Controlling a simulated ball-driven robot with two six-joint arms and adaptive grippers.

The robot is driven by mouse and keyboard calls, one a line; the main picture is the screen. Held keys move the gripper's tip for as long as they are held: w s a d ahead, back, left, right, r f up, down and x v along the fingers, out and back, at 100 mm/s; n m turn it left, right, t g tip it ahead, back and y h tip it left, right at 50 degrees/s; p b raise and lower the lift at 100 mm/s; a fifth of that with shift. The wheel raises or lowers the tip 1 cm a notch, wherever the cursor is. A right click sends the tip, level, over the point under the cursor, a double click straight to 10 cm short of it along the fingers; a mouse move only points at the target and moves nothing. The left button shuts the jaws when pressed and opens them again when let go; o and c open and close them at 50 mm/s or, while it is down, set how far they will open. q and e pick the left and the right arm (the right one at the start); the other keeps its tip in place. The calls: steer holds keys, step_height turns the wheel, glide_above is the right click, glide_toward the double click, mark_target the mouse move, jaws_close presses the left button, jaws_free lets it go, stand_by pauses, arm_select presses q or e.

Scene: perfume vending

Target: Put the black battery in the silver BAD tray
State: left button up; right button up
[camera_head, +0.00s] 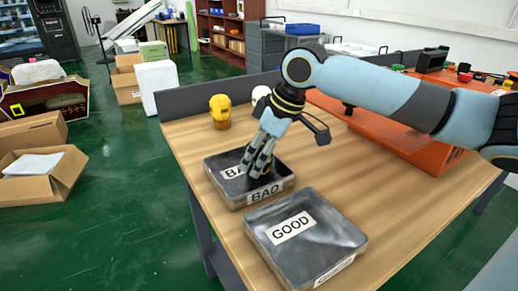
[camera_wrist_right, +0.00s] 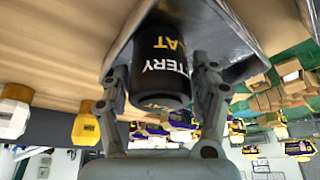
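The black battery (camera_wrist_right: 158,75), a cylinder with white and yellow lettering, sits between the fingers of my right gripper (camera_wrist_right: 160,88) in the right wrist view. The fingers appear to press on both its sides. In the head view my right gripper (camera_head: 257,168) points down into the silver BAD tray (camera_head: 233,199). There the battery is mostly hidden by the fingers. The tray's metal wall (camera_wrist_right: 118,50) shows close around the battery in the wrist view. Whether the battery touches the tray floor, I cannot tell. My left gripper is not in view.
The silver GOOD tray (camera_head: 335,262) stands just in front and to the right of the BAD tray, and looks empty. A yellow-topped object (camera_head: 220,112) stands behind on the wooden table (camera_head: 185,135). An orange machine part (camera_head: 400,140) lies under my right arm.

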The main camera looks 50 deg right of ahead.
steer(key=p+v, duration=0.6)
steer(key=v, duration=0.6)
steer(key=shift+r, duration=0.2)
steer(key=shift+f, duration=0.1)
stand_by(0.3)
